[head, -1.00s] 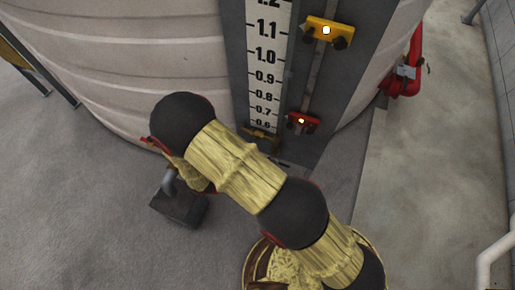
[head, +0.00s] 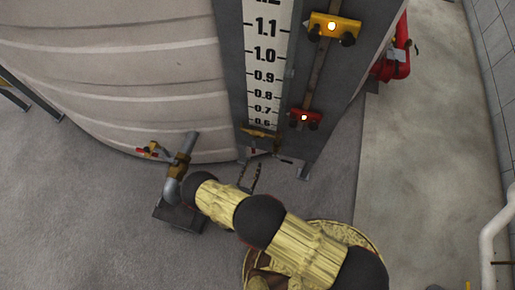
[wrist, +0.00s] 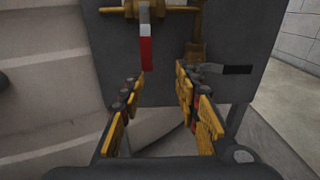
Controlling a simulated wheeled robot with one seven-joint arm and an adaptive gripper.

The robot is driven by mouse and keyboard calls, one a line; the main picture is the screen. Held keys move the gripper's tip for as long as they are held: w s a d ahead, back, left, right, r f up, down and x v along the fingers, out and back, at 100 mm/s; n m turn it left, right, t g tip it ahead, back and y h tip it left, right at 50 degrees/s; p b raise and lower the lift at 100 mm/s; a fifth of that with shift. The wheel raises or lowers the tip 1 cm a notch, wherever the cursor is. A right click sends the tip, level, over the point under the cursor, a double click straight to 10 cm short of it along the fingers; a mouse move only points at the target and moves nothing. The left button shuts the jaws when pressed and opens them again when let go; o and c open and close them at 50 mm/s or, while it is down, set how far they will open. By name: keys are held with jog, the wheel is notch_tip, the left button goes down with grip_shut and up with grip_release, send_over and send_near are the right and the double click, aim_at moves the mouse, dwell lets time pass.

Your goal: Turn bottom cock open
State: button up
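At the foot of the level gauge (head: 262,95) sits a brass valve (head: 260,133), which also shows in the wrist view (wrist: 150,10) with a red-and-white lever (wrist: 146,48) hanging down. Below and right of it, a brass cock body (wrist: 196,42) carries a grey lever with a black end (wrist: 232,70) pointing right; this lever also shows in the head view (head: 285,159). My gripper (wrist: 160,75) is open, with nothing between its yellow-padded fingers. In the head view my gripper (head: 250,176) is just below the gauge foot. The right finger is close to the grey lever; contact cannot be told.
The pale tank (head: 120,80) curves behind the gauge. A yellow marker (head: 333,26) and a red marker (head: 305,118) sit on a rail at right. A pipe with a brass valve (head: 178,170) rises at left. Open floor (head: 90,225) lies at front left.

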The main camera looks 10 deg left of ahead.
aim_at(253, 151)
jog(key=shift+t+y, duration=0.3)
jog(key=shift+y, duration=0.3)
jog(key=w, duration=0.2)
jog(key=w+b, duration=0.1)
jog(key=w, duration=0.2)
jog(key=w+a+r+b, duration=0.1)
jog(key=w, duration=0.2)
jog(key=shift+r, duration=0.1)
jog(key=shift+c, duration=0.6)
jog(key=c, duration=0.7)
grip_shut()
